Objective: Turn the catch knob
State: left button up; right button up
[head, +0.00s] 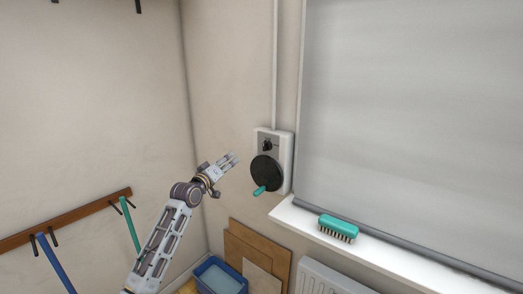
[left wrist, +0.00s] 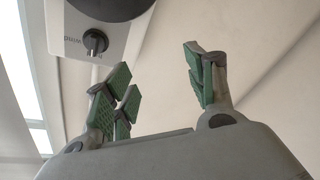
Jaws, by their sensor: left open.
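The catch knob (head: 267,145) is a small black knob on the upper grey part of a white wall box (head: 288,160). Below it on the box is a large black disc (head: 266,172) with a teal handle (head: 259,191). My left gripper (head: 232,158) is to the left of the box, apart from it, its fingers pointing up and right. In the left wrist view the knob (left wrist: 95,42) shows beyond the left-hand fingers, with small lettering beside it. My left gripper (left wrist: 158,85) is open, with green pads well apart and nothing between them. My right gripper is not in view.
A teal brush (head: 338,228) lies on the white windowsill (head: 300,219) at the lower right, below a grey blind (head: 410,120). Brown boards (head: 262,248) and a blue bin (head: 220,277) stand below. A wooden peg rail (head: 80,218) is on the left wall.

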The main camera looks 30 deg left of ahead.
pick_arm(q)
jog(key=s+d+r+n+h, duration=0.2)
jog(key=d+r+n+h, duration=0.2)
jog(key=d+n, duration=0.3)
jog(key=shift+s+d+r+n, duration=0.2)
jog(key=shift+d+n, duration=0.1)
jog(key=shift+d, duration=0.35)
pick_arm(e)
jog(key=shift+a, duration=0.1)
pick_arm(q)
jog(key=shift+w, duration=0.15)
jog(key=p, duration=0.2)
send_near(264, 147)
jog(key=shift+w, duration=1.95)
jog(key=shift+w+d+r, duration=0.15)
jog(key=shift+w, duration=1)
jog(key=shift+w+d, duration=0.1)
jog(key=shift+w, duration=1.15)
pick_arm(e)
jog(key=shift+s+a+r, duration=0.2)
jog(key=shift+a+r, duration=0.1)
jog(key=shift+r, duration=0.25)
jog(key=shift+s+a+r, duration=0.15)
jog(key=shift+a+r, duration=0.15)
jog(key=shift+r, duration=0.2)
